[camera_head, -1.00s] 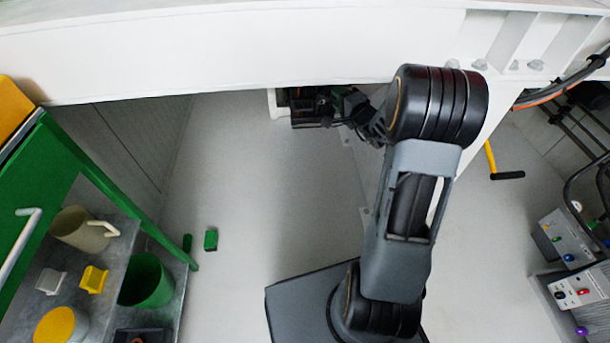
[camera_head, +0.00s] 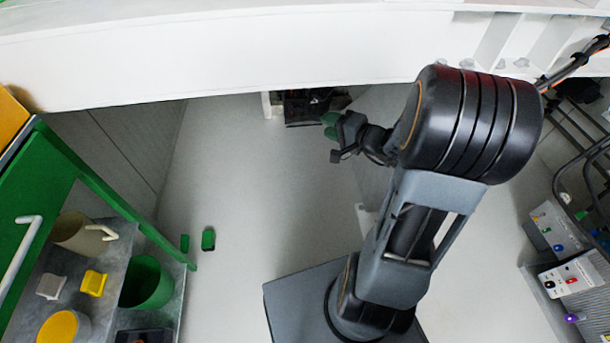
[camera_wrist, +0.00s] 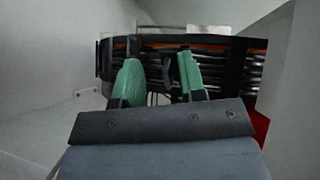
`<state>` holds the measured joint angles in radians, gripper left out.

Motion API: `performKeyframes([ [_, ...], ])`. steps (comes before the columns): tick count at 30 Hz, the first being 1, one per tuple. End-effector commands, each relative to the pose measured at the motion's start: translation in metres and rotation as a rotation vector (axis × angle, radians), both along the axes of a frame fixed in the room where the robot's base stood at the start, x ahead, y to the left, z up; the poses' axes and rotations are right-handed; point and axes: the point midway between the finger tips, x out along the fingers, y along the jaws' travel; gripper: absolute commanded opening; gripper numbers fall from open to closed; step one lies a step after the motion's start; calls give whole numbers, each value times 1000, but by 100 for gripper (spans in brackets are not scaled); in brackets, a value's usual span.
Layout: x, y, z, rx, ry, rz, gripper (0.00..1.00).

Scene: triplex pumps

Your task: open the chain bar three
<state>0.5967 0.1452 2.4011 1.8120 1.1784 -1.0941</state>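My gripper (camera_wrist: 160,62) has two green fingers standing apart, so it is open. In the head view my gripper (camera_head: 331,122) is below the white beam, in front of a dark unit. In the wrist view this dark unit (camera_wrist: 220,43) has thin orange lines and several dark rods or cables behind its frame. A small dark upright piece (camera_wrist: 168,68) shows between the fingers; I cannot tell whether it is the chain bar three or whether the fingers touch it. In the head view the dark unit (camera_head: 302,108) is partly hidden under the beam.
A thick white beam (camera_head: 230,62) crosses above the work area. A pale wall (camera_wrist: 290,70) and a red patch (camera_wrist: 261,128) lie to the right in the wrist view. A green cart (camera_head: 45,190) stands left. Control boxes (camera_head: 570,275) are at right.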

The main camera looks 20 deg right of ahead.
Motion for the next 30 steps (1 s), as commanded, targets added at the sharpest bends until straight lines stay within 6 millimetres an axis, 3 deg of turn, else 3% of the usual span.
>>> performKeyframes([
  [6,-18,44,-1,-59,97,184,38],
  [18,-73,103,-12,-282,325,493,38],
  [30,-113,115,-22,-536,478,630,38],
])
